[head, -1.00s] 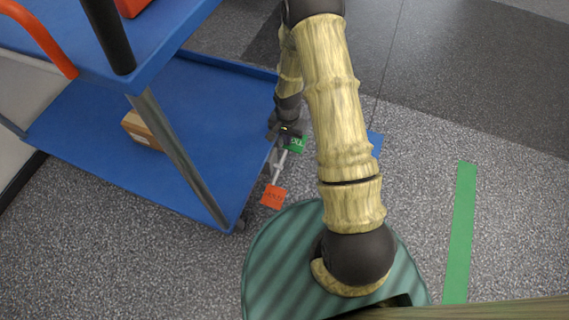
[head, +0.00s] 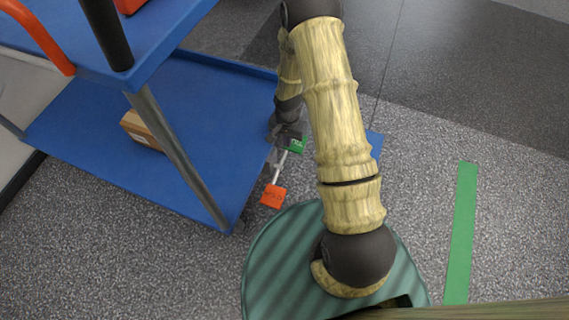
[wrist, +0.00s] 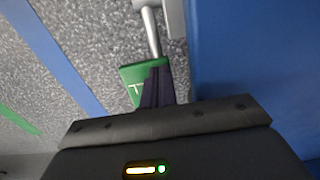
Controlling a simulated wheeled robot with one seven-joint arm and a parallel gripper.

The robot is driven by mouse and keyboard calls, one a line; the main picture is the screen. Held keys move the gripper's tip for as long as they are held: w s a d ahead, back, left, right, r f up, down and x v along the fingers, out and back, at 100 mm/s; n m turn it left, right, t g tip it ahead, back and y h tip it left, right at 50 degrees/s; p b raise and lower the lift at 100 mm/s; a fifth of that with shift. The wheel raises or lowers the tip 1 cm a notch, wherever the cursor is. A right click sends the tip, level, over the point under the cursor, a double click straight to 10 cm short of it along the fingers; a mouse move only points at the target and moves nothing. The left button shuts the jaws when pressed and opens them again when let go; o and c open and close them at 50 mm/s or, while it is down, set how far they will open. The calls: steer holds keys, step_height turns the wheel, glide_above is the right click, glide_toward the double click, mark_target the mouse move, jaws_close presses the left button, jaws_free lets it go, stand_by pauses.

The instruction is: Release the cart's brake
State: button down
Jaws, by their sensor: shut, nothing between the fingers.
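The cart's brake pedal is a pale metal bar with a green pad (head: 297,144) at its far end and an orange pad (head: 273,196) at its near end. Both pads carry dark or pale lettering too small to read surely. It sits low beside the cart's lower shelf. My gripper (head: 290,137) is down at the green pad. In the wrist view, the dark fingers (wrist: 157,88) are shut and empty. They overlap the right part of the green pad (wrist: 135,72); I cannot tell whether they press on it. The metal bar (wrist: 151,32) runs up from the pad.
The blue cart (head: 75,110) stands at left, with a cardboard box (head: 139,132) on its lower shelf and a grey post near its corner. The shelf edge is close beside my gripper. Green tape (head: 461,225) and blue tape (head: 375,143) mark the otherwise clear floor at right.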

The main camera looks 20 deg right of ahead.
steer(key=shift+f+b, duration=0.45)
steer(key=shift+f, duration=0.5)
stand_by(0.6)
steer(key=shift+r, duration=0.1)
step_height(320, 180, up, 7)
steer(key=p, duration=0.7)
stand_by(0.7)
